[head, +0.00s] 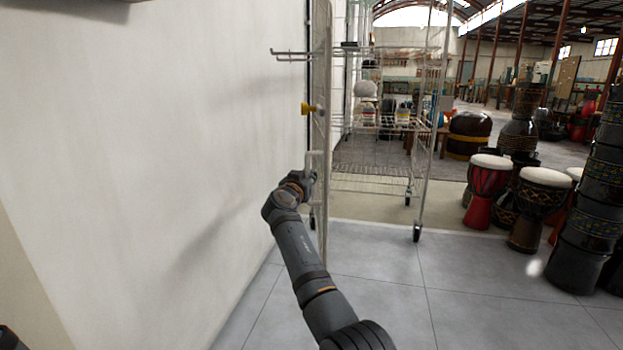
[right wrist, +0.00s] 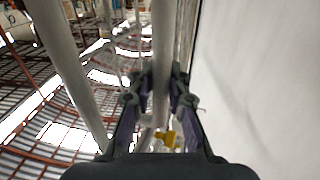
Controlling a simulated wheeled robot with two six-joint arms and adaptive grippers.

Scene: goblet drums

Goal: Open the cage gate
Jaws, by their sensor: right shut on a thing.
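The cage gate (head: 322,90) is a pale metal frame seen nearly edge-on in the head view. It stands swung out, close to the white wall on its left. The wire cage (head: 372,183) is behind it, its front open to the right of the gate. My right gripper (head: 312,174) is at the gate's lower half. In the right wrist view my right gripper (right wrist: 160,98) has its two fingers on either side of a pale upright gate bar (right wrist: 163,40), shut on it. My left gripper is not in view.
The white wall (head: 150,130) runs close along the left of the gate. Goblet drums (head: 543,190) stand on the right. The grey tiled floor (head: 470,300) in front of the cage is clear. A yellow piece (head: 308,109) sits on the gate's edge.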

